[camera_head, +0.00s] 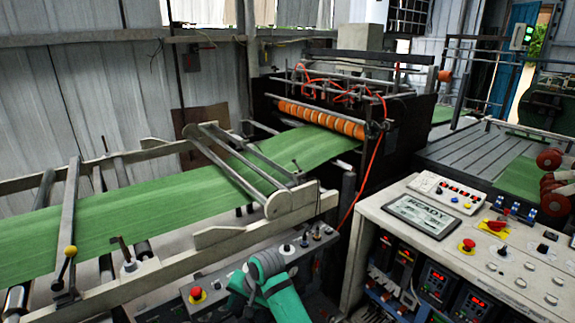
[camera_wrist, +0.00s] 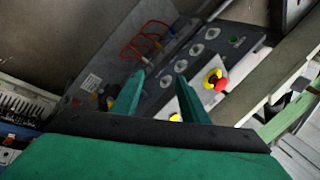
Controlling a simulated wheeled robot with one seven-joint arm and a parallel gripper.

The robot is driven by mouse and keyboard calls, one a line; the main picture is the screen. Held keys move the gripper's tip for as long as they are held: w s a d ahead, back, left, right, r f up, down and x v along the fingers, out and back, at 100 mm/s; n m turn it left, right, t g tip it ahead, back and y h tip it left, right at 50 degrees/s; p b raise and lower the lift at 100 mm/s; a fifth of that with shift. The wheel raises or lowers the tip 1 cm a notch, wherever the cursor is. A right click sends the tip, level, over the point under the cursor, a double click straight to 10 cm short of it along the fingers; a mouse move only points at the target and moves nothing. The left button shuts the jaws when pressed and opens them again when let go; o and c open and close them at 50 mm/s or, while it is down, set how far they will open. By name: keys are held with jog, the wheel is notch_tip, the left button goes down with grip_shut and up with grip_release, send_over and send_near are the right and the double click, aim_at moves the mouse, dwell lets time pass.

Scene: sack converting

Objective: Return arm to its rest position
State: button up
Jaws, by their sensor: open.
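My gripper (camera_wrist: 160,82) shows in the wrist view as two green fingers, spread apart with nothing between them. Beyond the fingers is a dark grey control panel (camera_wrist: 205,48) with round dials and a red stop button (camera_wrist: 217,80) on yellow. In the head view, a green and grey part of my arm (camera_head: 282,298) is at the bottom centre, in front of the low grey control panel (camera_head: 318,245). I cannot make out the fingertips in the head view.
A green web (camera_head: 110,222) runs over a railed frame into a machine with orange rollers (camera_head: 320,118). A pale console (camera_head: 450,232) with a READY screen (camera_head: 421,215) stands at right. A red stop button (camera_head: 196,294) is left of my arm.

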jog(key=s+a+f+m+t+y, duration=0.1)
jog(key=s+a+f+t+y, duration=0.4)
jog(key=s+a+f, duration=0.5)
jog(key=s+d+m+t+h, duration=0.1)
jog(key=s+d+t+h, duration=0.25)
jog(key=s+d, duration=0.55)
jog(key=s+d+t+h, duration=0.3)
jog(key=s+d+h, duration=0.15)
jog(key=s, duration=0.85)
jog(key=s+d+r+n+t, duration=0.1)
jog(key=s+d+r+n, duration=0.1)
jog(key=s+d+r, duration=0.3)
jog(key=s+d+r+n+h, duration=0.1)
jog(key=s+d+r+n, duration=0.2)
jog(key=s, duration=0.7)
notch_tip(320, 180, up, 3)
jog(key=d, duration=0.2)
jog(key=shift+s+d+f+t, duration=0.2)
jog(key=shift+s+d+t, duration=0.05)
jog(key=shift+d+t, duration=0.15)
